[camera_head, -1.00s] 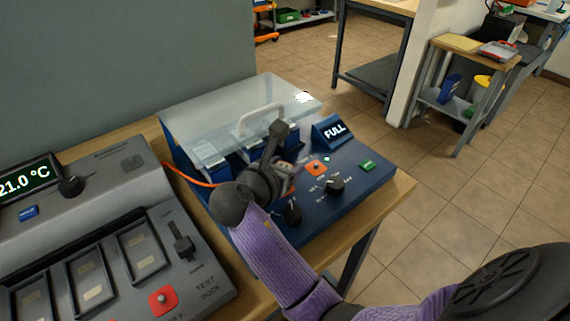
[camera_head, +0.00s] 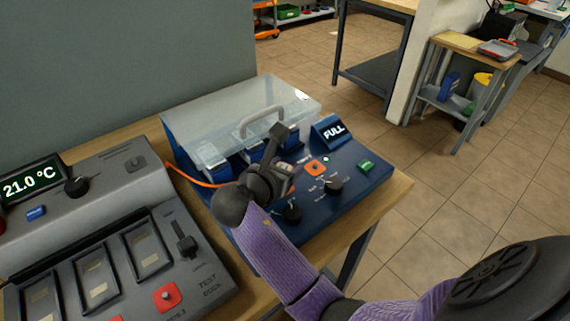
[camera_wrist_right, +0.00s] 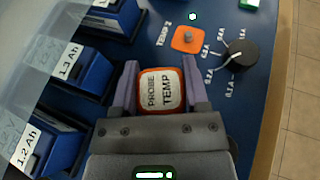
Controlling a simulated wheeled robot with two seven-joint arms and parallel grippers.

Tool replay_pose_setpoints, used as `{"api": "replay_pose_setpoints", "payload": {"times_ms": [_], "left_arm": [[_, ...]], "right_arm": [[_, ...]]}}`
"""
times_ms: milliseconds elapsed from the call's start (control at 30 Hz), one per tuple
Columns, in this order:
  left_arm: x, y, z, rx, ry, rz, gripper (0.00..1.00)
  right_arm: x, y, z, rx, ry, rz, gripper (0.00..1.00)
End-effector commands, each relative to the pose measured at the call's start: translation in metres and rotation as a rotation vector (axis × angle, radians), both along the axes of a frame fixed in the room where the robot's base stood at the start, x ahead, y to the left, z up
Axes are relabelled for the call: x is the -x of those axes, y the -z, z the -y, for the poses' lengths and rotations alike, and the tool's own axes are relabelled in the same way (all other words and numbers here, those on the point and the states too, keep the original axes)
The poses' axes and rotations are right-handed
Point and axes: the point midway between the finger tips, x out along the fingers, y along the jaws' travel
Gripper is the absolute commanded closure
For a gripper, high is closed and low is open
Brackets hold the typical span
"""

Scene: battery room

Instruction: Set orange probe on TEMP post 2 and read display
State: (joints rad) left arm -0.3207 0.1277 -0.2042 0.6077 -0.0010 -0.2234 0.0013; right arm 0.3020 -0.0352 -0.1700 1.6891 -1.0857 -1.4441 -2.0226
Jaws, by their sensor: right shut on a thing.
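The orange probe (camera_wrist_right: 160,90), a small block with an orange edge and a white face reading PROBE TEMP, is between the fingers of my right gripper (camera_wrist_right: 160,80). The gripper is shut on it. In the head view my right gripper (camera_head: 276,172) is over the blue charger (camera_head: 355,183) and mostly hides the probe. TEMP post 2 (camera_wrist_right: 188,38) is a grey stud on an orange square, beyond the probe in the wrist view and apart from it. The post also shows in the head view (camera_head: 316,167). The display (camera_head: 28,186) reads 21.0 °C. My left gripper is not in view.
A black knob (camera_wrist_right: 240,54) is right of the post. A clear lid with a handle (camera_head: 262,121) covers blue batteries (camera_wrist_right: 82,76). A FULL sign (camera_head: 334,131) stands at the back. The grey test dock (camera_head: 205,262) is at left.

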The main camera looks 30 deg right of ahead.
Motion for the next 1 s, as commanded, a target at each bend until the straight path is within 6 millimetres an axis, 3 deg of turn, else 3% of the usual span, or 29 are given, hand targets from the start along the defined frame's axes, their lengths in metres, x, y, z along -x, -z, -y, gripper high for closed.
{"api": "replay_pose_setpoints", "payload": {"times_ms": [400, 1000], "left_arm": [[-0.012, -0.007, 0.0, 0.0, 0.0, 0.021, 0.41], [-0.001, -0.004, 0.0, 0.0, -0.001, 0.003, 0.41]], "right_arm": [[0.0, 0.0, 0.0, 0.0, 0.0, 0.0, 1.0], [0.0, 0.01, 0.0, 0.0, 0.001, 0.0, 1.0]]}}
